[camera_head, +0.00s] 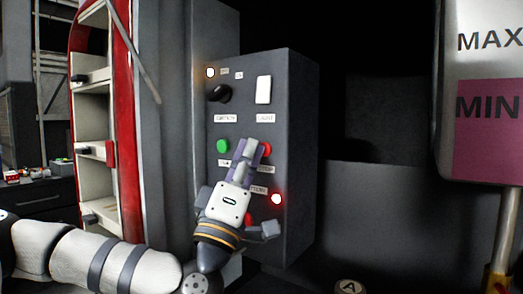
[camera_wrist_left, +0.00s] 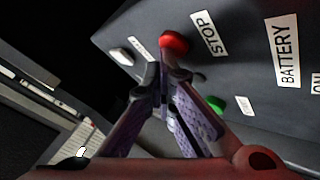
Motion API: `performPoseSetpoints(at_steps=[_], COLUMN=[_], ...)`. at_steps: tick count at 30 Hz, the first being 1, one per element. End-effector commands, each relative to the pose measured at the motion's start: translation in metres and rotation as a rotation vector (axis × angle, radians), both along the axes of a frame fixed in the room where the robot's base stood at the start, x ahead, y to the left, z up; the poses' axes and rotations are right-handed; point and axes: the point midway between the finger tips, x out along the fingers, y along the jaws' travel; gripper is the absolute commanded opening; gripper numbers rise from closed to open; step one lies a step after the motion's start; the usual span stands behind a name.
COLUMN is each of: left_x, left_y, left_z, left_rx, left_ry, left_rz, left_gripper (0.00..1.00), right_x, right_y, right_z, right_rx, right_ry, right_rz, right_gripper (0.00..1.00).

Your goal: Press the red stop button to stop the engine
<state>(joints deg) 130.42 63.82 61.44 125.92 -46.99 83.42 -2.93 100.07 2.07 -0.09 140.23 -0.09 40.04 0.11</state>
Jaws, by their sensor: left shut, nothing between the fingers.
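The red stop button (camera_head: 266,149) is on the grey control panel (camera_head: 290,120), partly hidden behind my fingertips in the head view. It also shows in the left wrist view (camera_wrist_left: 174,40), beside a white STOP label (camera_wrist_left: 208,34). My left gripper (camera_head: 252,148) is shut and empty, with its fingertips right by the button. In the left wrist view the shut fingertips (camera_wrist_left: 164,72) lie just below the button. I cannot tell whether they touch it. My right gripper is not in view.
A green button (camera_head: 222,146) is left of the red one. A black knob (camera_head: 219,93), a white switch (camera_head: 263,89) and a lit red lamp (camera_head: 276,198) are on the same panel. A tank marked MAX and MIN (camera_head: 487,120) hangs at the right.

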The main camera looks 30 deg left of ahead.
Motion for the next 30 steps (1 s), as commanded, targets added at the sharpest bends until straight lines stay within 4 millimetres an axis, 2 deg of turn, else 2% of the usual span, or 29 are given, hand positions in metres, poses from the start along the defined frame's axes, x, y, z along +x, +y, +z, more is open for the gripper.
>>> performPoseSetpoints(at_steps=[5,13,23,30], left_x=[-0.003,-0.018,-0.02,-0.045], left_y=[0.0,0.001,0.002,0.004], left_z=[0.001,0.002,0.0,0.004], left_rx=[0.0,0.0,0.001,0.0], left_ry=[0.0,-0.002,0.0,-0.006], left_rz=[0.0,0.0,0.001,0.001], left_gripper=[0.0,0.0,0.0,0.0], right_x=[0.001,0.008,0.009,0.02], right_y=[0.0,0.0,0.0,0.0], right_z=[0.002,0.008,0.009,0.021], right_rx=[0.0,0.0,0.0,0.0], right_ry=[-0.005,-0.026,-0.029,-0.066], right_rz=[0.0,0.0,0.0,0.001], right_gripper=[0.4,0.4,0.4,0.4])
